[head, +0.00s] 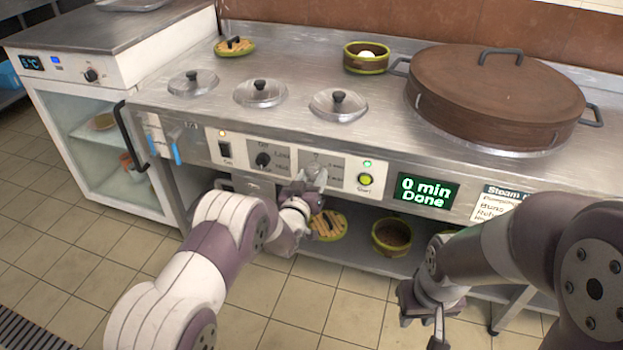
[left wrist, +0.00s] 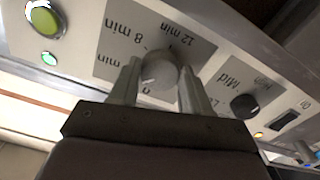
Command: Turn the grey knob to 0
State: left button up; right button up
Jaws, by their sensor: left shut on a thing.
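The grey knob (left wrist: 158,72) sits on a dark dial plate with upside-down minute marks in the left wrist view. Its pointer direction is hard to make out. My left gripper (head: 310,178) reaches the front panel, and its two fingers (left wrist: 157,88) are closed on the knob's sides. In the head view the gripper mostly hides the knob. A display (head: 423,191) right of the knob reads "0 min Done". My right gripper (head: 422,318) hangs low in front of the shelf, empty, with its fingers apart.
A black knob (head: 263,160) sits left of the grey one, and a green-lit Start button (head: 365,180) right of it. Several lidded wells and a large brown lidded pot (head: 495,95) stand on the counter. Steamer baskets (head: 391,236) are on the lower shelf.

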pick_arm(q)
jog(key=n, duration=0.4)
jog(key=shift+n, duration=0.3)
jog(key=n, duration=0.4)
jog(key=shift+n, duration=0.3)
jog(key=o, duration=1)
jog(key=shift+o, duration=0.2)
jog(key=shift+s, duration=0.1)
